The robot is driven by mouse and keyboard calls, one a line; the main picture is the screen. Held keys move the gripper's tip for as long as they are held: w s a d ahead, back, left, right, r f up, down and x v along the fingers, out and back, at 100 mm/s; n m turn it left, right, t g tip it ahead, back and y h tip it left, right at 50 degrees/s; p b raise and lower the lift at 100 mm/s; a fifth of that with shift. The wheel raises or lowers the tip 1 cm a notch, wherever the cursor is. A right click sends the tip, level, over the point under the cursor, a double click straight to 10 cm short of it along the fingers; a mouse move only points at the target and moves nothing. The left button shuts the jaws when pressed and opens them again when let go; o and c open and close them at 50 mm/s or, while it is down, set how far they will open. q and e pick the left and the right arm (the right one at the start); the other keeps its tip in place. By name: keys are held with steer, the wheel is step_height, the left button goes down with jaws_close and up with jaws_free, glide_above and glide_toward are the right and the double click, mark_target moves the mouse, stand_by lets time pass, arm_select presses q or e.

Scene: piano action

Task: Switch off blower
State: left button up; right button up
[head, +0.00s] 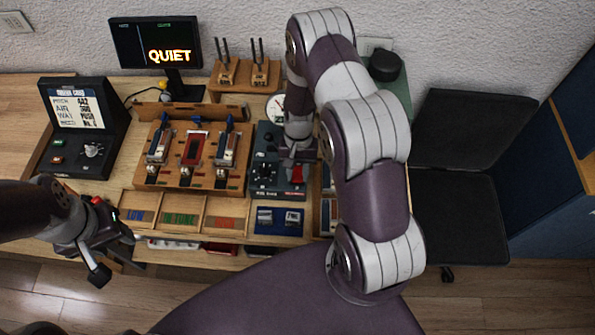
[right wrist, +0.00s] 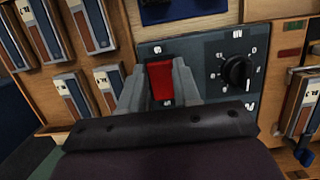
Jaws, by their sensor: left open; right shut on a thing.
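The blower box (head: 263,190) is a dark grey panel at the middle of the bench, with a black dial. In the right wrist view its panel (right wrist: 205,50) shows a red rocker switch (right wrist: 160,80) and a black dial (right wrist: 237,72). The red switch (head: 298,175) also shows in the head view. My right gripper (right wrist: 158,88) is shut on the red switch, one grey finger on each side of it. Whether the switch is on or off I cannot tell. My left gripper (head: 112,252) is open and empty, in front of the bench's left front edge.
A wooden rack (head: 195,180) with several key actions stands left of the blower box. A dark tuner box (head: 85,170) is further left. A monitor (head: 158,45) at the back reads QUIET. Labelled trays (head: 180,232) line the front. A black chair (head: 455,200) stands at right.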

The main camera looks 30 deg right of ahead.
mark_target(298, 168)
steer(key=o, duration=1.1)
steer(key=shift+c, duration=0.2)
steer(key=b+v, duration=0.3)
steer(key=v, duration=0.9)
steer(key=shift+r, duration=0.4)
